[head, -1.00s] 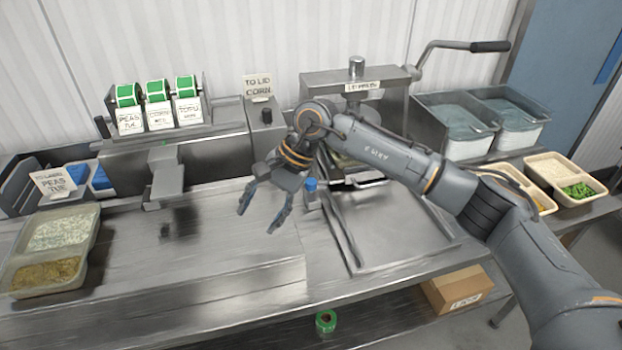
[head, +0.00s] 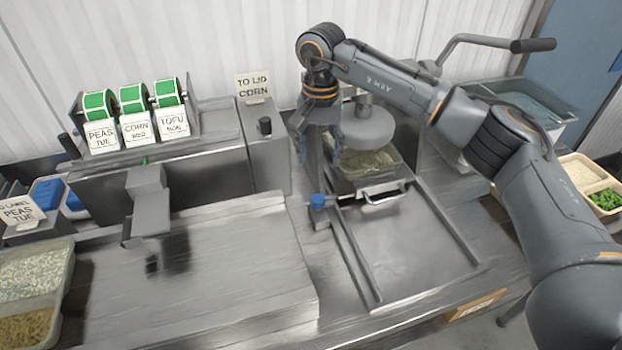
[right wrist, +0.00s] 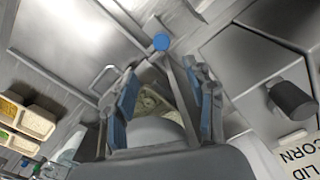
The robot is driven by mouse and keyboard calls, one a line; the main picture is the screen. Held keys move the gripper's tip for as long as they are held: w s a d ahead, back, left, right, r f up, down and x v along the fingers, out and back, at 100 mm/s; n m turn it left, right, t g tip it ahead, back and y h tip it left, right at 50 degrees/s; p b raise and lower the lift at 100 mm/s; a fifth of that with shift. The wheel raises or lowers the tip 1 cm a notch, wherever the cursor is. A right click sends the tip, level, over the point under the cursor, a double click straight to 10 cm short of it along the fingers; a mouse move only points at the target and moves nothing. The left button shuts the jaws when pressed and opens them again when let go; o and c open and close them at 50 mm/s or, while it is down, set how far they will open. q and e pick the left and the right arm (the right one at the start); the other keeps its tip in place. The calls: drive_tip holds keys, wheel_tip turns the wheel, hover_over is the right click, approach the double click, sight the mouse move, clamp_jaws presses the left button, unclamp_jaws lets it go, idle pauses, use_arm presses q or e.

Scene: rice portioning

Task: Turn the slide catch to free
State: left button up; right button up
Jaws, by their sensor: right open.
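The slide catch has a blue knob (head: 318,201) at the left rail of the metal slide (head: 415,245), beside the slide's handle (head: 384,192). In the right wrist view the blue knob (right wrist: 161,41) shows beyond the fingertips, near the top. My right gripper (head: 318,160) is open and points down, above and apart from the knob in the head view. Its two blue-padded fingers (right wrist: 165,85) also show in the wrist view with nothing held between them. My left gripper is in neither view.
The lid press head (head: 368,128) is close to the right of my gripper, over a filled tray (head: 365,165). The "TO LID CORN" sign (head: 252,87) and a dark knob (head: 264,125) stand to the left. The left counter (head: 220,260) is mostly clear.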

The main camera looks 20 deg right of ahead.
drive_tip(key=p, duration=0.3)
hover_over(318, 198)
drive_tip(key=f, duration=0.6)
drive_tip(key=shift+s+f, duration=0.1)
drive_tip(key=shift+s, duration=0.15)
drive_tip(key=f, duration=0.2)
drive_tip(key=f+p, duration=0.1)
drive_tip(key=f, duration=0.3)
drive_tip(key=shift+w, duration=0.25)
drive_tip(key=shift+f+p, duration=0.35)
drive_tip(key=shift+f, duration=0.4)
drive_tip(key=shift+c, duration=0.8)
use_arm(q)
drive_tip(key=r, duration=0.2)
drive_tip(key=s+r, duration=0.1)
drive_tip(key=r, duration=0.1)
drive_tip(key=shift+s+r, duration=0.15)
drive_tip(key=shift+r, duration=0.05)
use_arm(e)
clamp_jaws()
